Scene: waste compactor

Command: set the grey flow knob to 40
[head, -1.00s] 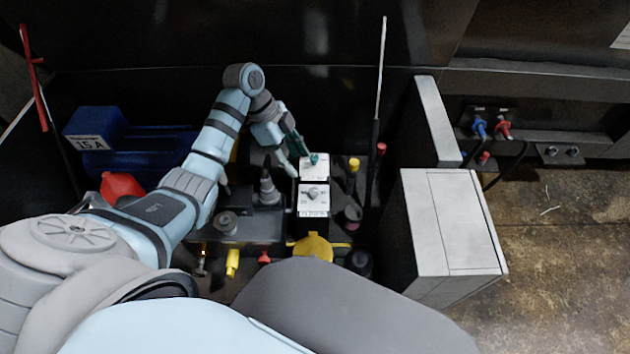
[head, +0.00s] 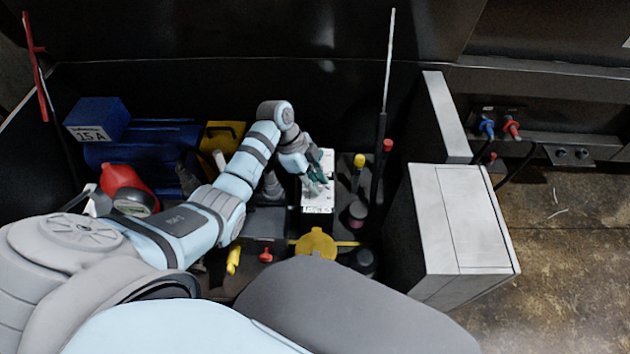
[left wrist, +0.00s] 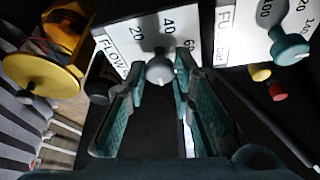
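The grey flow knob (left wrist: 159,70) sits on a white plate (left wrist: 112,45) marked FLOW, with 20, 40 and 60 legible in the left wrist view. My left gripper (left wrist: 161,78) is open, with one teal-padded finger on either side of the knob; I cannot tell if they touch it. In the head view my left gripper (head: 315,184) is over the FLOW plate (head: 318,209) and hides the knob. The knob's exact setting is not clear. My right gripper is not in view.
A teal knob (left wrist: 290,50) on a second white plate (left wrist: 234,42) is close beside the FLOW plate. A yellow disc (left wrist: 42,76) stands on the other side. A tall thin rod (head: 385,90) and a grey box (head: 455,215) are to the right in the head view.

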